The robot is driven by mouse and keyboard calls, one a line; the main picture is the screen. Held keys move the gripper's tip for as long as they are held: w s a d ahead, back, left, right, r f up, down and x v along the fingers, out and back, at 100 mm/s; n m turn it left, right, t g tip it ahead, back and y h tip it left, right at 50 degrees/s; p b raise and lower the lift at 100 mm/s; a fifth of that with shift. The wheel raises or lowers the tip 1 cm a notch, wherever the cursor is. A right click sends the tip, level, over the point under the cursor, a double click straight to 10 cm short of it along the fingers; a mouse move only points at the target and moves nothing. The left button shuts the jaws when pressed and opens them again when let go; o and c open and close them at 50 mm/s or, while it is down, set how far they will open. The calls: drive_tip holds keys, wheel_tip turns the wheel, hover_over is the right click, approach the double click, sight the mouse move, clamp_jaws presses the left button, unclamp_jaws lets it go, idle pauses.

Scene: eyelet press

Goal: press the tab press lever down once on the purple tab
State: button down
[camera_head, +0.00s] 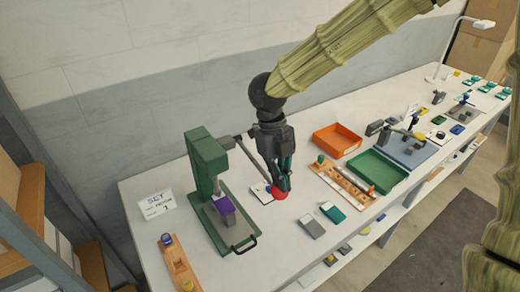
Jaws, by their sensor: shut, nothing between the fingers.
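The green tab press (205,158) stands at the left end of the white table. The purple tab (225,207) sits on the press base, below the press head. The press lever (258,165) is a grey rod that runs from the press head to the right and slopes down to a red knob (279,194). My gripper (285,184) is shut and empty, pointing down at the knob end of the lever. Its fingertips overlap the knob in the picture; I cannot tell whether they touch it. The gripper hides part of the lever end.
A "SET" card (156,204) stands left of the press. An orange tray (337,139), a green tray (377,171) and a wooden rack (342,184) lie to the right. Grey and teal blocks (333,212) lie near the front edge. A wooden strip (178,265) is at front left.

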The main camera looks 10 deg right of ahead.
drive_tip(key=shift+s+p+v, duration=0.15)
drive_tip(key=shift+p+v, duration=1.1)
drive_tip(key=shift+p, duration=0.05)
drive_tip(key=shift+s+p+v, duration=0.2)
drive_tip(key=shift+p+v, duration=1.05)
drive_tip(key=p+v, duration=0.4)
drive_tip(key=v, duration=0.5)
drive_tip(key=shift+r, duration=0.35)
drive_tip(key=shift+w, duration=0.15)
